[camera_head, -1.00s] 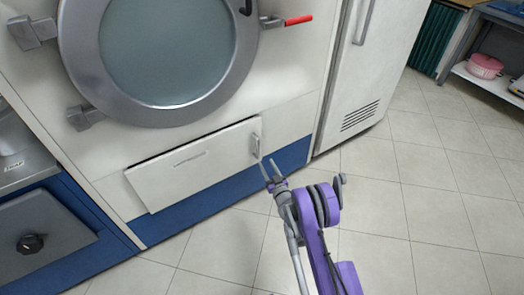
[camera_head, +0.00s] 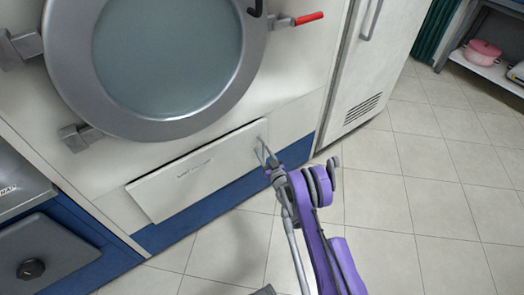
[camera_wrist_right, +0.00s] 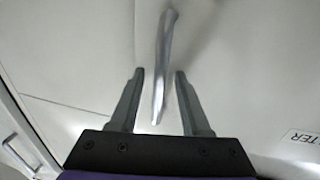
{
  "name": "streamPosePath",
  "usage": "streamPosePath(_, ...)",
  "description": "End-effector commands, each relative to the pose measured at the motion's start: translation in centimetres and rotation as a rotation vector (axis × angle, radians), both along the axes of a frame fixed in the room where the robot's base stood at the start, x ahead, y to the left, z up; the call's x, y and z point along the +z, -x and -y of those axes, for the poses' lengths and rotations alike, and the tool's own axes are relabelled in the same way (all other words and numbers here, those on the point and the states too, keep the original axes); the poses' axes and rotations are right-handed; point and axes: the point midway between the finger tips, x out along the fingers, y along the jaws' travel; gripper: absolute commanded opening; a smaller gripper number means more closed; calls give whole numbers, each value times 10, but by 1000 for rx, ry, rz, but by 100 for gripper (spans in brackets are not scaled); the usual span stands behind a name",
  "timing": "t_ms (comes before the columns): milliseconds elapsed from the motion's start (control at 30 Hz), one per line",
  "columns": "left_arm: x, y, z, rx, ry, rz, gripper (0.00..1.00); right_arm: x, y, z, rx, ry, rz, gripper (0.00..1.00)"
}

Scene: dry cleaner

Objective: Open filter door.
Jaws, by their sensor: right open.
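The filter door (camera_head: 205,172) is a white, low, wide panel beneath the machine's round glass door. A dark line runs along its top edge; I cannot tell how far it stands out. Its metal handle (camera_wrist_right: 163,60) is at its right end. My right gripper (camera_head: 266,160) is at this handle. In the right wrist view, my right gripper (camera_wrist_right: 160,76) is open, with the handle between its two fingers and a gap to each side. My left gripper is not in view.
The round door (camera_head: 165,60) and a red-tipped lever (camera_head: 308,19) are above. A white cabinet (camera_head: 370,75) with a vent stands to the right. A blue-framed unit with a grey panel (camera_head: 50,255) is at lower left. Tiled floor (camera_head: 400,220) in front is clear.

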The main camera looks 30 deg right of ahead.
Motion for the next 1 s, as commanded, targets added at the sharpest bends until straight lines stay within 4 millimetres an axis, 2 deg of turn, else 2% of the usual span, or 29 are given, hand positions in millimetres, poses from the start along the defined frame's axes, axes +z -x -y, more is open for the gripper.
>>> streamPosePath(100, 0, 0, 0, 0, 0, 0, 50, 0, 0, 0, 0, 0, 0, 47)
streamPosePath(367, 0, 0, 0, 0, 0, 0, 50, 0, 0, 0, 0, 0, 0, 0)
streamPosePath(1000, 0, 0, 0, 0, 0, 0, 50, 0, 0, 0, 0, -1, 0, 0)
